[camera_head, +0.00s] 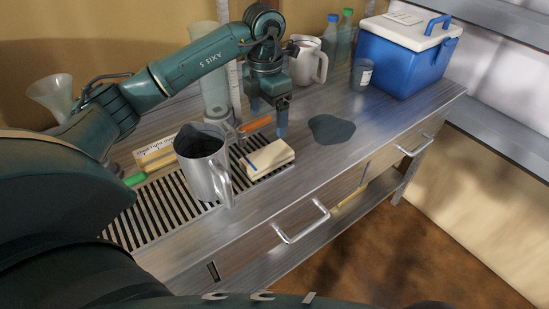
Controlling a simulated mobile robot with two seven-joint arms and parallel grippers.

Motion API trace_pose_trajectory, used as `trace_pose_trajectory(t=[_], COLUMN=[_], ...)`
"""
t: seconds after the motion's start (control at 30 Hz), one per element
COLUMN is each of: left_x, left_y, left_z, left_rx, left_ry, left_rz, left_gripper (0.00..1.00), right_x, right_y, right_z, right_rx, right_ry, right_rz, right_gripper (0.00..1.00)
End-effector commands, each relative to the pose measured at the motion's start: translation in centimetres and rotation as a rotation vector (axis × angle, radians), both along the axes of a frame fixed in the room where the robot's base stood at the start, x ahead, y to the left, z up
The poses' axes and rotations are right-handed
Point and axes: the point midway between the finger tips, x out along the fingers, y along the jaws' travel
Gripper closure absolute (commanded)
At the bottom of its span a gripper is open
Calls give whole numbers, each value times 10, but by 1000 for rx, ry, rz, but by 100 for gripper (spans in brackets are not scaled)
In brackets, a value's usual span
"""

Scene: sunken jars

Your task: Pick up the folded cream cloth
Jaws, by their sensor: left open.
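The folded cream cloth (268,158) lies on the counter at the right end of the dark slotted grate, with a blue line along its edge. My left gripper (268,119) is above and behind the cloth in the picture, pointing down. Its blue-grey fingers are apart, with nothing seen between them. The gripper does not appear to touch the cloth. My right gripper is not in view.
A metal pitcher (204,165) stands just left of the cloth on the grate (150,215). An orange-handled tool (256,124) lies behind the cloth. A dark puddle-like patch (331,129) is to the right. A blue cooler (405,55) and white mug (308,60) stand farther back.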

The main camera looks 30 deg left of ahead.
Motion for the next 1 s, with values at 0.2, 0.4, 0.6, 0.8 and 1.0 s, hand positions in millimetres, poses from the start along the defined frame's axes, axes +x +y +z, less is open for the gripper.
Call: trace_pose_trajectory(t=[0.2, 0.4, 0.6, 0.8, 1.0], left_x=[-1, -1, 0, -4, -4], left_y=[6, 5, 5, 4, 3], left_z=[-24, -61, -77, -101, -126], left_rx=[25, 21, 21, 20, 19], left_ry=[5, 4, 0, 5, 2], left_rz=[10, 10, 8, 9, 8], left_gripper=[15, 15, 15, 15, 15], right_x=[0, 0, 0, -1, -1], right_y=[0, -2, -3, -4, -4], right_z=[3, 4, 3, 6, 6], right_rx=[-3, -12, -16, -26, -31], right_ry=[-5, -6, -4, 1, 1], right_rz=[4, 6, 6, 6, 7], right_gripper=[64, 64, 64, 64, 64])
